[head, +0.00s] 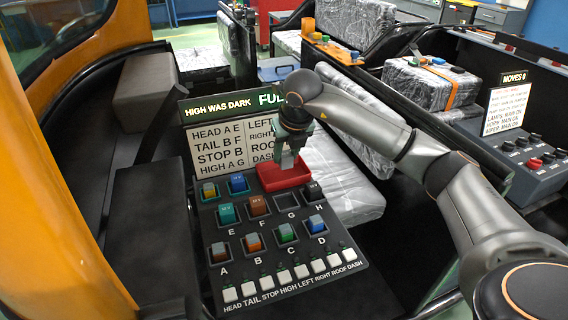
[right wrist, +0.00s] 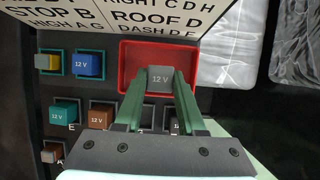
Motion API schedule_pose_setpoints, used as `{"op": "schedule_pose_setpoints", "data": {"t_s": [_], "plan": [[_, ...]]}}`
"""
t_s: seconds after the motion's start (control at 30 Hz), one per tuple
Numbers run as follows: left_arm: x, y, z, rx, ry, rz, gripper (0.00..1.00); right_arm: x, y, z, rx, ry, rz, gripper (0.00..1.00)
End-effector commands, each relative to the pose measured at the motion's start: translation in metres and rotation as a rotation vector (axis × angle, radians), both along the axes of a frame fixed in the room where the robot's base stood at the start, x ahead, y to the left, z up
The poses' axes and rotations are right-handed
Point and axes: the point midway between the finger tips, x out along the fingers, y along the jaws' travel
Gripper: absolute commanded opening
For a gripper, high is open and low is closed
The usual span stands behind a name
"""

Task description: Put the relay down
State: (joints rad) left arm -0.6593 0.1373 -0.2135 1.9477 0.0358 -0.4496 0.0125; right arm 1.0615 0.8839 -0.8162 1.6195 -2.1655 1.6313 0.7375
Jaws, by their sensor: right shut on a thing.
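My right gripper (head: 287,160) is shut on a grey relay marked 12 V, seen in the right wrist view (right wrist: 160,78) between the green fingers. The relay is over the red tray (head: 270,180) at the top right of the relay panel; the tray also shows in the right wrist view (right wrist: 130,62). I cannot tell whether the relay touches the tray floor. No other relay shows in the tray. Socket G (head: 287,202) on the panel looks empty. My left gripper is out of view.
Sockets hold a teal relay (head: 227,212), a brown relay (head: 258,205), a green relay (head: 287,232), a blue relay (head: 316,223) and several others. White switches (head: 283,277) line the panel's front. A lettered board (head: 222,148) stands behind. Wrapped seats (head: 345,185) lie to the right.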

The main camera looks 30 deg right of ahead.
Motion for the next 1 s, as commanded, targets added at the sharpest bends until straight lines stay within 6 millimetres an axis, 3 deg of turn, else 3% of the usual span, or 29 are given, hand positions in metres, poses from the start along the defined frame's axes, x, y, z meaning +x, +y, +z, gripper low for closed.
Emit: {"op": "schedule_pose_setpoints", "data": {"t_s": [0.17,0.4,0.73,0.77,1.0], "plan": [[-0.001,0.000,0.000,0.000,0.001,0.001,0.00,0.007,0.000,-0.009,0.001,0.001,0.000,0.00],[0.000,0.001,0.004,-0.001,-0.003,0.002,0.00,0.008,0.000,-0.040,0.000,0.002,0.001,0.00],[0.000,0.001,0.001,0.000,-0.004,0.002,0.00,0.009,0.000,-0.044,0.000,-0.001,0.000,0.00],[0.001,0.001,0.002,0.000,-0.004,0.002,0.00,0.009,0.000,-0.044,0.000,-0.001,0.000,0.40],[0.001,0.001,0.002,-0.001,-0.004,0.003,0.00,0.009,0.000,-0.043,0.000,0.000,0.000,0.67]]}}
